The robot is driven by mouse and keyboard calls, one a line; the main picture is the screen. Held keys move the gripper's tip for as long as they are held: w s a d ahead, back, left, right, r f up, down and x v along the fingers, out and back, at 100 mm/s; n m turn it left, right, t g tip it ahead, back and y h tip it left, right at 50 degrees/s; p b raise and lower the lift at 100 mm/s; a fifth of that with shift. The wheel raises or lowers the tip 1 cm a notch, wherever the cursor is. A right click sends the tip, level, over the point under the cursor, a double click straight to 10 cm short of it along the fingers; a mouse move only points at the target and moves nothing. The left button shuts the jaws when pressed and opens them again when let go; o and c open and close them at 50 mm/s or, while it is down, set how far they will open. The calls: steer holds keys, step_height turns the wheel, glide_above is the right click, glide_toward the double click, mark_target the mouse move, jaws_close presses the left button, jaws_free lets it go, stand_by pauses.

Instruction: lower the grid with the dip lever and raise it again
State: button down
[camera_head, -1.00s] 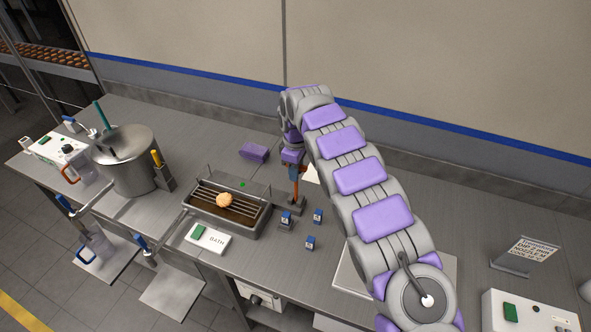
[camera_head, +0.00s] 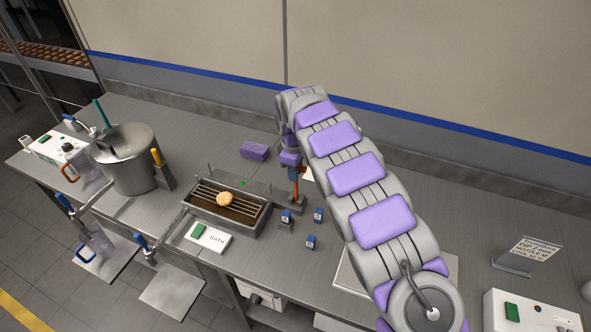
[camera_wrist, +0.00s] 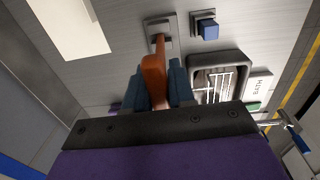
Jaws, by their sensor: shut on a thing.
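The dip lever is an orange-brown handle on a grey base beside the bath; it shows in the wrist view (camera_wrist: 153,75) between my fingers. My gripper (camera_wrist: 155,88) is shut on this lever. In the head view, my gripper (camera_head: 293,172) is at the lever's upper part, partly hidden by my arm. The bath (camera_head: 225,232) is a grey rectangular tank with brown liquid. The wire grid (camera_head: 208,195) lies across the bath with one round biscuit (camera_head: 224,199) on it. How deep the grid sits in the liquid is hard to tell.
Several small blue blocks (camera_head: 318,214) stand right of the bath. A white BATH box (camera_head: 212,238) with a green button is in front. A steel pot (camera_head: 125,165) stands left. A sign (camera_head: 530,252) and a control box stand at the right.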

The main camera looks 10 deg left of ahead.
steer(key=s+f+t+b, duration=0.2)
steer(key=s+f+t, duration=0.1)
steer(key=s, duration=0.3)
steer(key=s+a+f+t+h+b, duration=0.1)
steer(key=s+f+t+b, duration=0.1)
steer(key=s+f+t, duration=0.2)
steer(key=s+f, duration=0.1)
steer(key=s, duration=0.2)
steer(key=shift+a+f, duration=0.15)
steer(key=shift+f, duration=0.2)
stand_by(0.8)
steer(key=shift+f, duration=0.1)
steer(key=c, duration=1)
jaws_free()
steer(key=shift+c, duration=0.2)
steer(key=shift+w+a, duration=0.1)
steer(key=shift+w, duration=0.05)
steer(key=shift+r, duration=0.25)
